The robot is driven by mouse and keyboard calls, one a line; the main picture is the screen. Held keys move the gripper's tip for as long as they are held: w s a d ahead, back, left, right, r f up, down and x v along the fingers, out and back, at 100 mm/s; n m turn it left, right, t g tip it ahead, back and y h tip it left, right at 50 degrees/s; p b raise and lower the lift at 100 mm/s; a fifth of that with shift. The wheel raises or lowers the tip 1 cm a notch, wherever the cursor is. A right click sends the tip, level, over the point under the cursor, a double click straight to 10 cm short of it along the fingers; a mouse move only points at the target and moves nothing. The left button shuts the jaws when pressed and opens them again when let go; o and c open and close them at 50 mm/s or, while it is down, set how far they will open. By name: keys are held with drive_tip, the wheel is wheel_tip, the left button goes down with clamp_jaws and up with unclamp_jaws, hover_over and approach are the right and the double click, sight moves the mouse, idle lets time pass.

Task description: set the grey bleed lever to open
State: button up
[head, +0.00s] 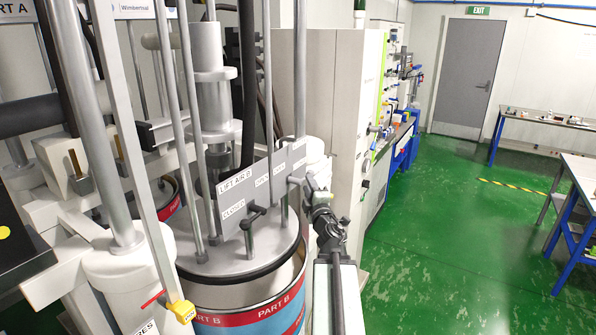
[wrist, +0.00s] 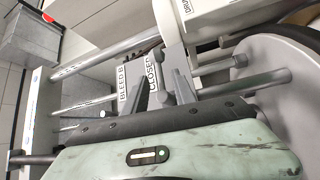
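The wrist view shows white labels reading BLEED B (wrist: 124,80) and CLOSED (wrist: 152,74) just beyond my gripper (wrist: 163,88). Its two grey fingers stand apart, with the CLOSED label and a small grey stub (wrist: 164,99) showing in the gap. I take this stub to be part of the grey bleed lever, but its full outline and angle are hidden. I see no clear grip on it. In the head view my gripper (head: 309,186) is at the right end of the grey label plate (head: 262,182), above the PART B drum; its fingertips are hard to make out.
A black-handled lever (head: 254,213) sits beside the LIFT AIR B and CLOSED labels. Steel rods rise around the drum (head: 262,312). A yellow-tipped lever (head: 182,310) is at lower left. A white cabinet (head: 325,110) stands behind.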

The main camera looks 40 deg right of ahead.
drive_tip(key=p+x, duration=0.1)
drive_tip(key=x, duration=0.7)
drive_tip(key=shift+a, duration=0.1)
clamp_jaws()
drive_tip(key=shift+s, duration=0.15)
idle(1.1)
